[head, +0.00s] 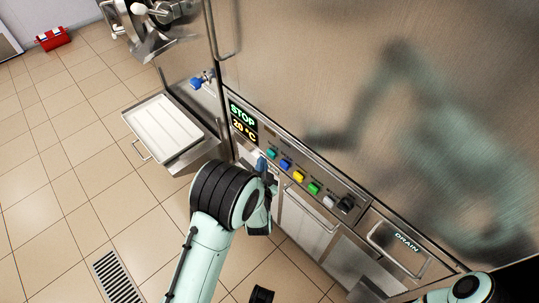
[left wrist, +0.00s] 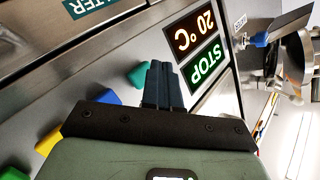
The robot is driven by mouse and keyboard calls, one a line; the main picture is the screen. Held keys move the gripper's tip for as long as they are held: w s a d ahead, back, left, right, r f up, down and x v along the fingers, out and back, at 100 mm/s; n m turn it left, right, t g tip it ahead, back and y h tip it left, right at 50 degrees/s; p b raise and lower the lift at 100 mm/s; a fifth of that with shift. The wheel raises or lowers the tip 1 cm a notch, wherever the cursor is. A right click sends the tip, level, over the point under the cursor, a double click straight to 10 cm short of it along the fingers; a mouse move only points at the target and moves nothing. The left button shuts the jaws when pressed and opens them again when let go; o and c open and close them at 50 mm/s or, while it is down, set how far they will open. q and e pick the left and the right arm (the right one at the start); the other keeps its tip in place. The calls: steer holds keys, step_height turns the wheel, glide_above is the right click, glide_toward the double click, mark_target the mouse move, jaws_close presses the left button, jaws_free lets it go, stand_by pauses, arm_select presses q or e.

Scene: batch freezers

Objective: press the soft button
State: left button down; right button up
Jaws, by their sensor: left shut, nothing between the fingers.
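The control panel (head: 322,183) of the steel machine carries a row of buttons: teal (head: 271,153), blue (head: 285,164), yellow (head: 298,176), green (head: 313,188) and grey (head: 329,201). Their labels are too small to read, so I cannot tell which is the soft button. My left gripper (head: 262,163) is shut and empty at the display end of the row. In the left wrist view its fingertips (left wrist: 161,68) lie right beside the teal button (left wrist: 139,75); I cannot tell whether they touch. The blue button (left wrist: 108,97) is farther left there. My right gripper is out of view.
The display (head: 243,124) reads STOP and 20 °C. A black knob (head: 346,205) sits at the row's far end. A white tray (head: 165,129) on a steel shelf, a blue-handled tap (head: 200,81) and a DRAIN panel (head: 407,243) are nearby. The tiled floor at left is mostly clear.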

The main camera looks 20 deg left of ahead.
arm_select(q)
steer(key=shift+w, duration=0.1)
stand_by(0.7)
steer(key=shift+w+d, duration=0.2)
steer(key=shift+w, duration=0.1)
steer(key=shift+w+d, duration=0.2)
steer(key=shift+w, duration=0.3)
stand_by(0.7)
stand_by(0.4)
steer(key=shift+s+a, duration=0.35)
steer(key=shift+s, duration=0.5)
steer(key=s, duration=0.1)
steer(key=s+a, duration=0.1)
steer(key=s, duration=0.1)
steer(key=s+a, duration=0.1)
steer(key=shift+s, duration=0.35)
stand_by(0.5)
